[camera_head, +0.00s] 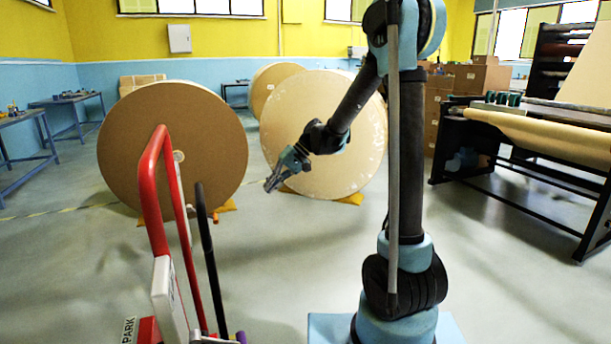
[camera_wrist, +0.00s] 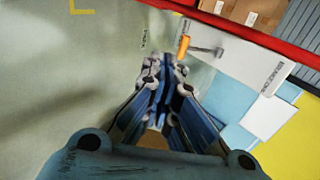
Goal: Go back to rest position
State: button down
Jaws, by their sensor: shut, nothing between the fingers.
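My gripper (camera_head: 272,184) hangs in the air in the middle of the head view, at the end of my bent arm. It points down and to the left, in front of the gap between two large kraft rolls. In the wrist view my gripper (camera_wrist: 165,85) shows its fingers close together, with nothing held. The left kraft roll (camera_head: 125,150) stands on edge with its round face toward me. The right kraft roll (camera_head: 300,115) stands behind my forearm, which hides part of it.
A red-handled pallet truck or cart (camera_head: 160,230) stands in front at left. A black machine frame (camera_head: 540,170) with a paper roll stands at right. Blue workbenches (camera_head: 70,100) line the left wall. Open grey floor (camera_head: 280,260) lies between the cart and my arm.

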jog(key=s+d+f+m+t+h, duration=0.1)
jog(key=s+d+f+h, duration=0.1)
jog(key=s+d, duration=0.7)
jog(key=s+d+f+m+t+h, duration=0.1)
jog(key=s+d+f+t+h, duration=0.1)
jog(key=s+d, duration=0.6)
jog(key=s+d+f+m+t+h, duration=0.1)
jog(key=s+d+f+t+h, duration=0.1)
jog(key=s+d, duration=0.7)
jog(key=d+f+h, duration=0.1)
jog(key=d+h, duration=0.1)
jog(key=d, duration=0.5)
jog(key=shift+s+d+f+m+h, duration=0.3)
jog(key=shift+d+m, duration=0.1)
